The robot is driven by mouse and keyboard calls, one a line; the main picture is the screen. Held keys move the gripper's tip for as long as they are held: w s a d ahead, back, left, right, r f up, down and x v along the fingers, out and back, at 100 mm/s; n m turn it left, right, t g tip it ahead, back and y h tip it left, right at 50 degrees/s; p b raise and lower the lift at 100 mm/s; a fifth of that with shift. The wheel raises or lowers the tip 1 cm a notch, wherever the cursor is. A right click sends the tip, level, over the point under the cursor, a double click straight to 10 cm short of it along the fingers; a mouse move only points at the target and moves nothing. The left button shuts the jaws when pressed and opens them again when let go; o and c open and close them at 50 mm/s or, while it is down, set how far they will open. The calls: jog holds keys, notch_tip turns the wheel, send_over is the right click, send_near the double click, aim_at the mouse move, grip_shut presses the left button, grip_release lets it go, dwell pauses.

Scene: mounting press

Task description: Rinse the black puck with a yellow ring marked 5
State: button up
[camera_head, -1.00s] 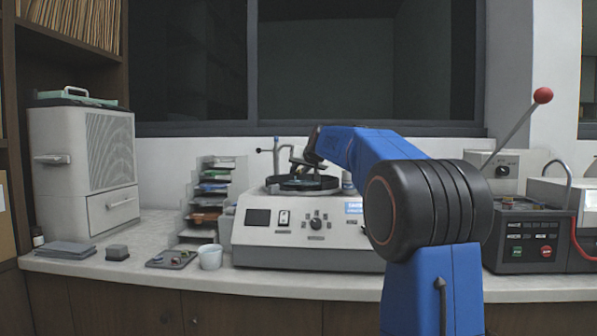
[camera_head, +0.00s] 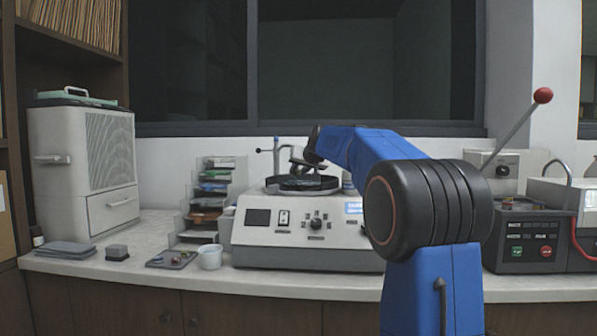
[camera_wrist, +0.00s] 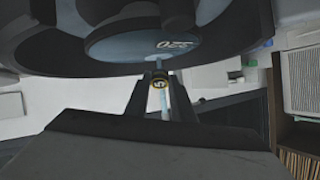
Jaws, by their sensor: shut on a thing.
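The grinding disc marked 320 (camera_wrist: 140,45) is close by in the dark round bowl (camera_wrist: 60,62). In the head view my wrist is above the bowl (camera_head: 283,188) of the white grinding machine (camera_head: 270,240); the puck cannot be made out there.
A metal tap or arm (camera_head: 276,150) stands behind the bowl. A tiered rack (camera_head: 213,190), white cup (camera_head: 210,257) and small tray (camera_head: 171,259) are left of the machine. A dark control unit (camera_head: 530,235) with a red-knobbed lever (camera_head: 543,95) stands right.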

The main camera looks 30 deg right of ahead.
jog(key=shift+s+a+r, duration=0.1)
jog(key=shift+s+r, duration=0.1)
jog(key=shift+s, duration=0.95)
jog(key=shift+s+a+r, duration=0.1)
jog(key=shift+s+r, duration=0.1)
jog(key=shift+s, duration=1)
jog(key=shift+s+a+r, duration=0.1)
jog(key=shift+s+r, duration=0.1)
jog(key=shift+s, duration=0.95)
jog(key=shift+s+r, duration=0.5)
jog(key=shift+r, duration=0.35)
jog(key=shift+s+r, duration=0.5)
jog(key=shift+r, duration=0.3)
jog(key=shift+s+r, duration=0.5)
jog(key=shift+r, duration=0.35)
jog(key=shift+a, duration=0.1)
jog(key=shift+s+a+r+n+g, duration=0.15)
jog(key=shift+s+a+r+g, duration=0.2)
jog(key=shift+g, duration=1.1)
jog(key=shift+s+a+r+n+g, duration=0.15)
jog(key=shift+s+r+g, duration=0.3)
jog(key=shift+g, duration=0.95)
jog(key=shift+s+a+r+n+g, duration=0.1)
jog(key=shift+s+a+r+g, duration=0.3)
jog(key=shift+g, duration=1.05)
jog(key=shift+d+f, duration=0.1)
jog(key=shift+f, duration=0.1)
